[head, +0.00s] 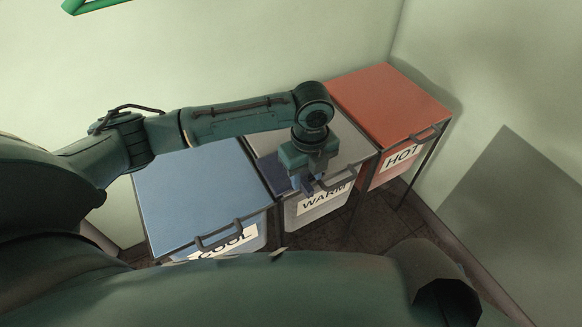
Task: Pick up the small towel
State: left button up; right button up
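My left gripper (312,184) points down over the front part of the grey lid of the WARM bin, close to its handle. A dark blue piece (277,177) shows on the lid just left of the gripper; it may be the small towel, partly hidden by the gripper. A bluish bit also shows at the fingertips, and I cannot tell whether the fingers hold it. The finger gap is too small to judge. My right gripper is not in view.
The WARM bin (345,150) stands between a blue-lidded COOL bin (195,195) on the left and a red-lidded HOT bin (385,100) on the right. Each has a front handle. Walls stand close behind and to the right. The blue and red lids are bare.

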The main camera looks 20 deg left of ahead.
aim_at(306, 184)
pick_arm(q)
notch_tip(306, 184, down, 4)
jog(key=shift+r+b, duration=0.1)
jog(key=shift+b, duration=0.25)
jog(key=shift+c, duration=0.4)
grip_shut()
